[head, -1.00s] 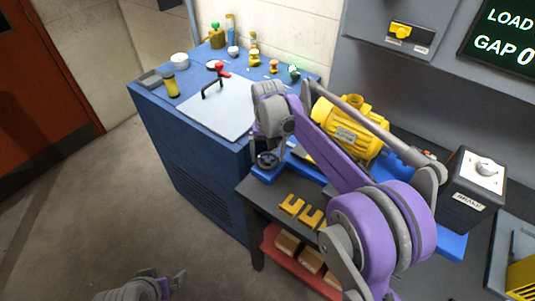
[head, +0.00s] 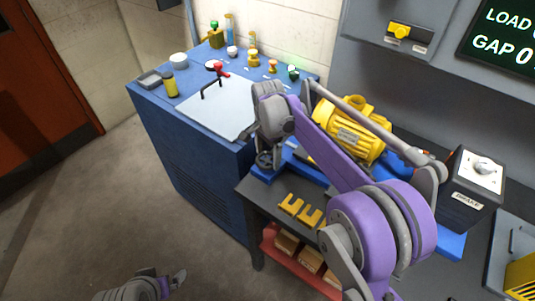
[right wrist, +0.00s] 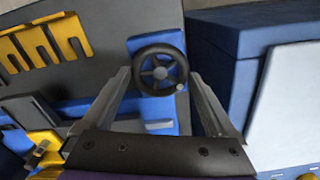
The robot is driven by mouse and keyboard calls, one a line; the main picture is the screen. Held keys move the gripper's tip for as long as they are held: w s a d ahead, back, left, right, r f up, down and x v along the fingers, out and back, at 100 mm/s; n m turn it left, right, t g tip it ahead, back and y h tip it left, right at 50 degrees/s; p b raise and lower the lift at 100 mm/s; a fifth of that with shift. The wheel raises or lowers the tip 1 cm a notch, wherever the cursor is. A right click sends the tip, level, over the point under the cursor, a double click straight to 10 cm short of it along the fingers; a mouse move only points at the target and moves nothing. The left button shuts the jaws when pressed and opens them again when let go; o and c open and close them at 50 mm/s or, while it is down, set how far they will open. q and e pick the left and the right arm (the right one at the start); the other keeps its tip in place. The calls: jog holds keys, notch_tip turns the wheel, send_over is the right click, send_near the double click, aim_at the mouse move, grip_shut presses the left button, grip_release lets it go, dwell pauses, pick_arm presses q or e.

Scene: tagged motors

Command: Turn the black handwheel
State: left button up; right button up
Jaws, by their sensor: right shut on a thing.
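The black handwheel (right wrist: 160,72) shows in the right wrist view as a spoked ring with a small pale knob at its lower right. It sits on a blue base at the bench's left end. My right gripper (head: 268,156) is down at the wheel and shut on it, with a finger on each side of the rim in the right wrist view. In the head view the gripper hides much of the wheel. My left gripper (head: 172,284) is low at the bottom left, away from the bench; its opening is unclear.
A yellow motor (head: 349,131) stands on the bench behind my right arm. Yellow forked pieces (head: 300,210) lie near the bench's front edge. A blue cabinet (head: 195,150) with a pale top plate, small bottles and a red-knobbed handle adjoins at the left. The floor at left is clear.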

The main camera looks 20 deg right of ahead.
jog(key=m, duration=0.4)
jog(key=shift+m, duration=0.3)
jog(key=m, duration=0.3)
jog(key=shift+s+m, duration=0.1)
jog(key=shift+m, duration=0.3)
jog(key=m, duration=0.3)
jog(key=shift+m, duration=2)
jog(key=o, duration=1)
